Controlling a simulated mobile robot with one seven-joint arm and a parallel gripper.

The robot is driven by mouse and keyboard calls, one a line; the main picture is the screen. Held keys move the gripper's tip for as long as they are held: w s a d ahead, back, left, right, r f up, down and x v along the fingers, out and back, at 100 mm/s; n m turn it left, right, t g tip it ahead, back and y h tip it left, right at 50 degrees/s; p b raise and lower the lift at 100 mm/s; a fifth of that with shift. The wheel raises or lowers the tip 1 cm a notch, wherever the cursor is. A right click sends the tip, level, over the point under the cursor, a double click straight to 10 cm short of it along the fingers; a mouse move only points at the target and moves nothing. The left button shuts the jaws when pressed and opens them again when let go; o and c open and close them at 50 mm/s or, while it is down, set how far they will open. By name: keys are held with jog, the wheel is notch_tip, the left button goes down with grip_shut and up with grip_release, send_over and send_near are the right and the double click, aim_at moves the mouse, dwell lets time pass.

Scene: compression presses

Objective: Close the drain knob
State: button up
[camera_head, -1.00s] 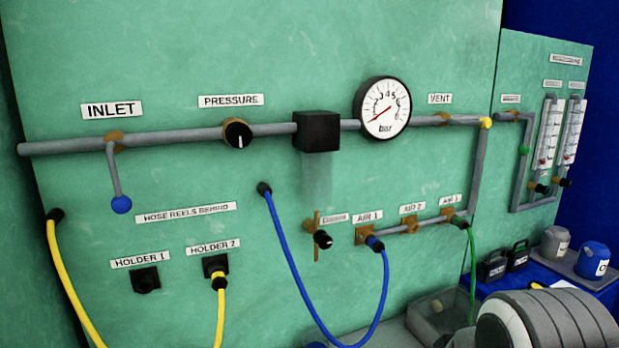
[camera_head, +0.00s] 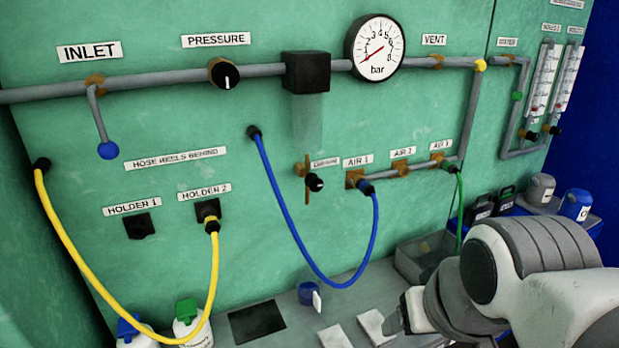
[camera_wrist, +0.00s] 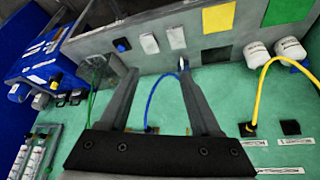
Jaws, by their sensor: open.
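The drain knob (camera_head: 315,183) is a small black knob with a pale mark, on a brass fitting low in the middle of the green panel. A small label, too blurred to read surely, sits beside it. It is left of the AIR 1 outlet (camera_head: 355,178). In the wrist view I cannot make out the knob; my gripper's body covers part of the panel. My gripper (camera_wrist: 158,70) is open, with nothing held between its two fingers. In the head view my arm is at lower right, well apart from the knob, and the fingertips are not clear.
A blue hose (camera_head: 272,180) loops from the panel to AIR 1, passing below the knob. A yellow hose (camera_head: 80,280) hangs at left. The grey bench (camera_head: 290,325) carries a blue-topped item (camera_head: 309,294) and white blocks. A grey bin (camera_head: 418,258) stands at right.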

jog(key=w+d+t+h+b, duration=0.1)
jog(key=w+d+t+b, duration=0.2)
jog(key=w, duration=0.3)
jog(key=n+t+y+b, duration=0.5)
jog(key=t+y, duration=0.3)
send_near(317, 186)
jog(key=x, duration=1.1)
jog(key=shift+w+a+p, duration=0.1)
jog(key=shift+w+p, duration=0.2)
jog(key=shift+p, duration=0.05)
